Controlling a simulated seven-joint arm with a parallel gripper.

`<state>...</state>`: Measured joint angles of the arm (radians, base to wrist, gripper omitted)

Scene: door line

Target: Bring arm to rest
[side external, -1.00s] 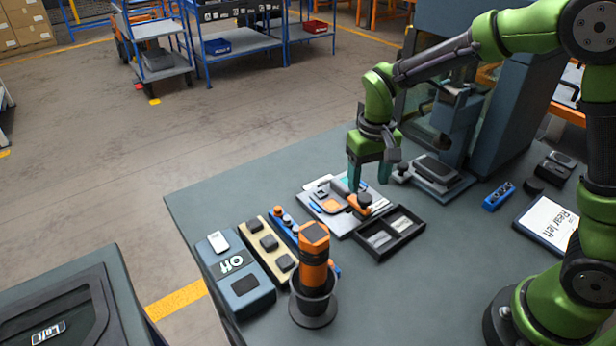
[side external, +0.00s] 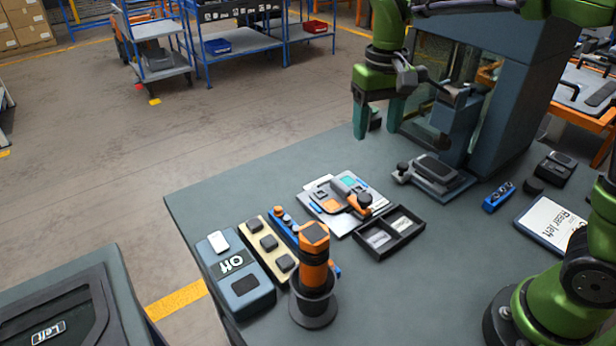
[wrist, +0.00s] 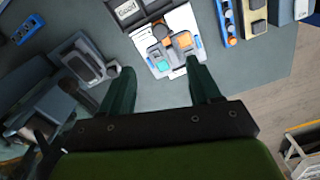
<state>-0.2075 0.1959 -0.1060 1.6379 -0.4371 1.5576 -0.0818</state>
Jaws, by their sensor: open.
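My gripper (side external: 376,117) hangs from the green arm above the far edge of the table, fingers pointing down. It is open with nothing between its fingers. In the wrist view my gripper (wrist: 160,88) shows two spread teal fingers with table surface between them. The light work plate (side external: 325,212) lies on the table below and nearer the camera, well apart from my fingers. It carries an orange part, a teal part and an orange-and-dark handled piece (side external: 352,197). The plate also shows in the wrist view (wrist: 153,51).
A tall grey machine (side external: 515,95) stands close on the right of my gripper. A dark fixture (side external: 437,172) sits in front of it.

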